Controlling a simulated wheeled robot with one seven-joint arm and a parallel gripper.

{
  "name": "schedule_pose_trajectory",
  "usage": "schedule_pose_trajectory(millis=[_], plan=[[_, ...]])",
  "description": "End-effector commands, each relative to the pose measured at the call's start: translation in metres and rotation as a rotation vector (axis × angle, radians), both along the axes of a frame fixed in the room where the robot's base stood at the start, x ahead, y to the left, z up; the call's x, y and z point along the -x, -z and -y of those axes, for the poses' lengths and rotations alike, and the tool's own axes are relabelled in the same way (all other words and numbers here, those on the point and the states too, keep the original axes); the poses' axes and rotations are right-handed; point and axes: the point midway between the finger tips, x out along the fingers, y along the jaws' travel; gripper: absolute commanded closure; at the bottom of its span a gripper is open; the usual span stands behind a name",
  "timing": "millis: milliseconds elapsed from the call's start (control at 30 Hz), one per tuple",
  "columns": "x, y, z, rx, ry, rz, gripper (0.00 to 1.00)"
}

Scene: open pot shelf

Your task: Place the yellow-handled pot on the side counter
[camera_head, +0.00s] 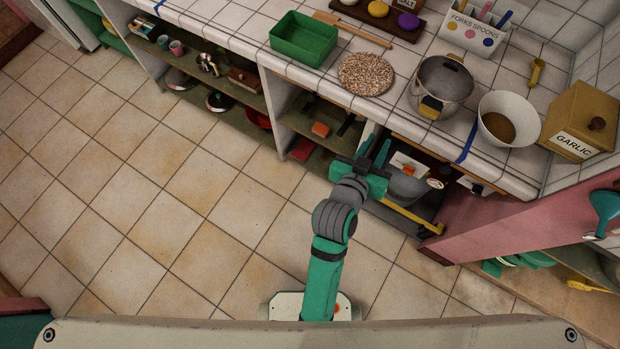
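A metal pot (445,80) with yellow handles stands upright on the white tiled counter (345,45), right of a round speckled mat. One yellow handle (431,106) faces the front edge and another shows at its back. My gripper (374,155) is below and left of this pot, in front of the open shelf under the counter, and is apart from the pot. A grey rounded vessel (405,187) sits in the low compartment beside my gripper, partly hidden.
A white bowl (496,126) and a garlic box (580,120) stand right of the pot. A green tray (303,37) and the speckled mat (366,74) lie left. A yellow bar (412,216) crosses the low compartment. A pink panel (525,222) stands right; the left floor is clear.

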Motion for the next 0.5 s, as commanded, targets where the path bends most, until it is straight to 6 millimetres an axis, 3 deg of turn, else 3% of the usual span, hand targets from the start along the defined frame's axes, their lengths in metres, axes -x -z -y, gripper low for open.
schedule_pose_trajectory(millis=[33, 200, 500], plan=[[0.011, 0.014, -0.014, 0.001, -0.043, -0.010, 0.76], [0.044, 0.040, -0.056, 0.001, -0.174, 0.001, 0.76], [0.123, 0.062, -0.118, -0.038, -0.352, 0.043, 0.76]])
